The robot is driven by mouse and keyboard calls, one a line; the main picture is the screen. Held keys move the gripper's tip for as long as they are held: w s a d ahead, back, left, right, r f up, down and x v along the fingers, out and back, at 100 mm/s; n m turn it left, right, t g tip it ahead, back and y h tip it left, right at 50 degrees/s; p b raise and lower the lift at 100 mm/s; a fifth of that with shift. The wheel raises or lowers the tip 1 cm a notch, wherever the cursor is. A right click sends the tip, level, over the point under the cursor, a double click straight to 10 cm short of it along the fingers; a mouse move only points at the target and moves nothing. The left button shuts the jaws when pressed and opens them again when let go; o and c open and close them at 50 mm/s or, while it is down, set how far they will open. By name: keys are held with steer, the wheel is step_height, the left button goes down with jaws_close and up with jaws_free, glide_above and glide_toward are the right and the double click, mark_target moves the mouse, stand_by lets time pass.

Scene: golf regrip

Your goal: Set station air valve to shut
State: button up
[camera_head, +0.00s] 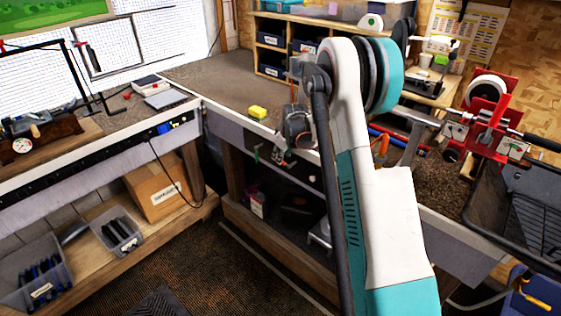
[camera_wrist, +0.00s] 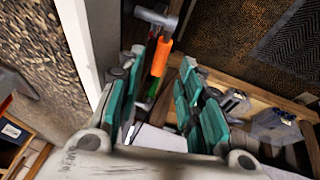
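My gripper (camera_wrist: 163,64) shows in the wrist view with its two teal fingers apart. An orange handle (camera_wrist: 161,57) with a grey metal end (camera_wrist: 156,17) shows between and just beyond the fingertips, with gaps at both sides. A small green part (camera_wrist: 151,92) shows below it between the fingers. I cannot tell for sure whether this orange-handled piece is the station air valve, or which setting it is in. In the head view my gripper (camera_head: 280,156) is small, low at the front edge of the bench, and partly hidden by my arm.
The bench (camera_head: 218,82) carries a yellow sponge (camera_head: 258,112) near its edge. A red clamp or vise (camera_head: 487,112) stands at right. A lower shelf (camera_head: 112,262) holds a cardboard box (camera_head: 157,190) and grey bins (camera_head: 118,232). The floor (camera_head: 215,265) in front is clear.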

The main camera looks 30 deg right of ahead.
steer(key=shift+b+x, duration=0.3)
steer(key=shift+x, duration=1.4)
jaws_close()
